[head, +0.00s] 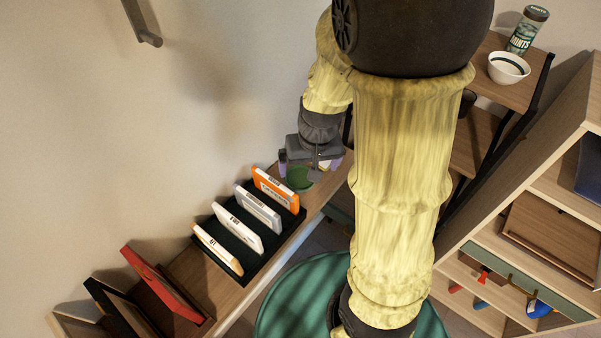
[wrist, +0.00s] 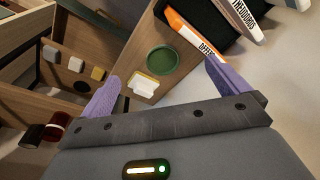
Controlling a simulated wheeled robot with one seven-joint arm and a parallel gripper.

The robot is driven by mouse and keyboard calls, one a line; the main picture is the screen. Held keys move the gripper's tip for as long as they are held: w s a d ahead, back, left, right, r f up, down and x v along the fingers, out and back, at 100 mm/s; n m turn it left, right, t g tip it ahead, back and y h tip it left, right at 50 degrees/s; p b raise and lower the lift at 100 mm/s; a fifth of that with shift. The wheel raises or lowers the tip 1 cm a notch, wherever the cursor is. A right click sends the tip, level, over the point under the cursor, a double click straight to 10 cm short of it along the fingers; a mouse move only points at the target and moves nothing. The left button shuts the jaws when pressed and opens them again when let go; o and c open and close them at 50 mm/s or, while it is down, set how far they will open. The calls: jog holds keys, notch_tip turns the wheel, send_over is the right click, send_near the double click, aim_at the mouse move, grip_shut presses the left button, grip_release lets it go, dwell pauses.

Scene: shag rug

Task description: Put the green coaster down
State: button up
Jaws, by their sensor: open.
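The green coaster (head: 299,180) lies flat on the narrow wooden ledge, just past the end of the black rack, partly hidden by my gripper in the head view. In the wrist view the round green coaster (wrist: 162,60) shows whole, between and beyond the purple fingers. My gripper (head: 311,170) is over the ledge with its fingers spread apart. In the wrist view the gripper (wrist: 161,72) is open, with nothing between the fingers; the coaster appears apart from both.
A small cream-coloured block (wrist: 144,87) sits beside the coaster. The black rack (head: 236,254) holds several upright cases, the orange one (head: 276,189) nearest the coaster. A red frame (head: 160,282) stands farther left. A white bowl (head: 508,67) is on the right-hand shelf.

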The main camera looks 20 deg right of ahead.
jog(key=w+p, duration=0.5)
jog(key=w, duration=0.3)
jog(key=shift+r+m+h, duration=0.3)
jog(key=shift+r+m, duration=0.05)
jog(key=shift+m, duration=0.05)
send_over(299, 180)
jog(key=f, duration=1.1)
jog(key=shift+d+f+b, duration=0.2)
jog(key=shift+b, duration=0.15)
jog(key=shift+a+f, duration=0.1)
jog(key=shift+f, duration=0.25)
